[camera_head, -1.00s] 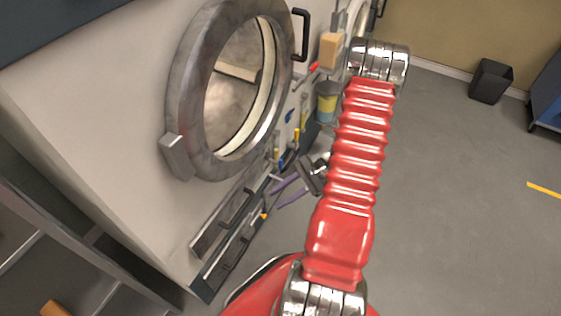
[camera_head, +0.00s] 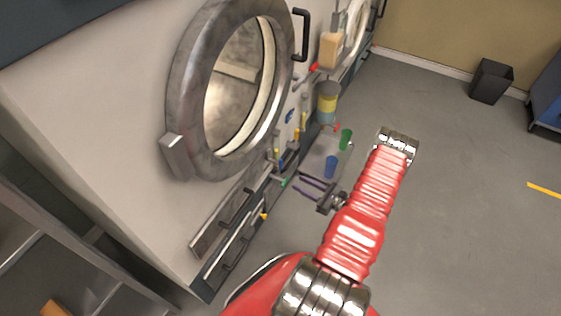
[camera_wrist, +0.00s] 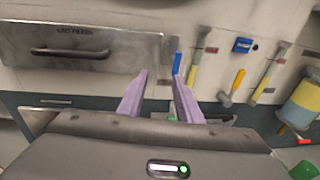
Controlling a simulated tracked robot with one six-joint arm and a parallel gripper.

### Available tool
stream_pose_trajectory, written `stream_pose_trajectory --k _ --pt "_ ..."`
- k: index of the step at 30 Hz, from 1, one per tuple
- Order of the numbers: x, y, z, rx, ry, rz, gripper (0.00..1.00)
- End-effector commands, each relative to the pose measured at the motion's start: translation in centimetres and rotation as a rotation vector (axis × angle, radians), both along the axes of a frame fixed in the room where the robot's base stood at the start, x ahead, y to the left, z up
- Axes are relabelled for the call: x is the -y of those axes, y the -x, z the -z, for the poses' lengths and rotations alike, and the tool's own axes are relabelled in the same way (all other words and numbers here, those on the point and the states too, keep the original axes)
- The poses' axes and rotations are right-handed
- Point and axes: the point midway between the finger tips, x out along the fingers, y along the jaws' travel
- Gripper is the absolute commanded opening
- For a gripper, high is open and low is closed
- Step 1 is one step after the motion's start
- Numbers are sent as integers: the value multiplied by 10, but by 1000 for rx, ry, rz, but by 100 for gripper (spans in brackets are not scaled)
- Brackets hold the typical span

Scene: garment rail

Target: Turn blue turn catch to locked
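A narrow blue handle (camera_wrist: 177,63), which looks like the blue turn catch, stands nearly upright on the pale machine front in the wrist view, just right of a metal drawer. It shows small and low on the front in the head view (camera_head: 281,164). My gripper (camera_wrist: 160,79) has two purple fingers spread apart with nothing between them. The right fingertip appears just below the blue handle in the picture; I cannot tell the gap in depth. In the head view my gripper (camera_head: 302,184) points at the lower machine front.
Yellow-handled levers (camera_wrist: 194,68), an orange-handled one (camera_wrist: 232,86) and a blue square (camera_wrist: 242,45) sit right of the blue handle. The metal drawer (camera_wrist: 80,52) has a dark bar handle. A blue cup (camera_head: 330,167) and green cup (camera_head: 346,139) stand nearby.

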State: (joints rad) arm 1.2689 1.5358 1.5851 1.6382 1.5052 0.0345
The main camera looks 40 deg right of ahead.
Motion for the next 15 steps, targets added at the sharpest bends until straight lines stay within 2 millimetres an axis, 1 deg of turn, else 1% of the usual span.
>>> stream_pose_trajectory --k 1,2,5,15 --pt "11 -3 -3 20 1 32 32" --pt "16 -4 -6 31 2 49 32" --pt "27 -6 -13 58 3 83 32" --pt "28 -7 -16 66 2 88 32"
